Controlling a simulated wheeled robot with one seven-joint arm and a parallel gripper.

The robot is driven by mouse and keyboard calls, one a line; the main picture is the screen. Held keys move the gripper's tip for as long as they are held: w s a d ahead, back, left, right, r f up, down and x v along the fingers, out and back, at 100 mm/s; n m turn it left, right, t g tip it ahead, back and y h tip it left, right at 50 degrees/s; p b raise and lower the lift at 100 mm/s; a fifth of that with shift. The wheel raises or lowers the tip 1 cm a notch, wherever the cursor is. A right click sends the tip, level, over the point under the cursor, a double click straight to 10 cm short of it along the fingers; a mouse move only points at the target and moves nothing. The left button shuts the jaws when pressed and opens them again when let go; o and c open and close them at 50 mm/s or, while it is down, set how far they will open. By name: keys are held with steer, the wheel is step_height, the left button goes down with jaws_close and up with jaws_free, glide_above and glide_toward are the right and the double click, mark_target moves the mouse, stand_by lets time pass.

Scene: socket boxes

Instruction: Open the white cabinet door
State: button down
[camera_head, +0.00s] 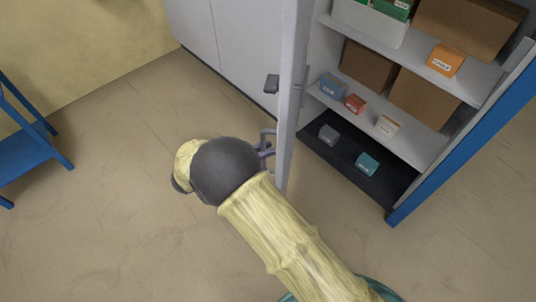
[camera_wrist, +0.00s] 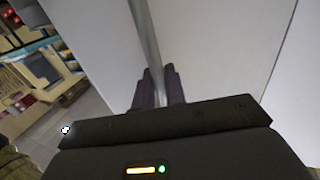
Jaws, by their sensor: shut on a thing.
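The white cabinet door (camera_head: 290,90) stands swung open, seen nearly edge-on in the head view, with the shelves to its right exposed. In the wrist view its pale panel (camera_wrist: 215,40) fills much of the upper part. My gripper (camera_head: 268,148) is at the door's left face, low down. In the wrist view my gripper (camera_wrist: 160,88) has its two dark fingers close together on the grey door handle (camera_wrist: 145,35), a slim upright bar. The exact contact between fingers and handle is partly hidden.
The cabinet's shelf (camera_head: 385,135) holds several small labelled boxes and brown cartons. A blue frame post (camera_head: 450,150) bounds it on the right. White closed cabinet panels (camera_head: 215,35) stand behind. A blue stand (camera_head: 25,150) is at far left. The floor (camera_head: 110,200) between is clear.

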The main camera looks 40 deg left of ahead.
steer(key=shift+w, duration=0.1)
steer(key=c, duration=1.6)
jaws_free()
steer(key=shift+w+a, duration=0.1)
steer(key=shift+o, duration=0.2)
steer(key=shift+w, duration=0.1)
steer(key=shift+s, duration=0.3)
steer(key=v, duration=1.7)
steer(key=shift+b, duration=0.3)
steer(key=shift+a+f, duration=0.1)
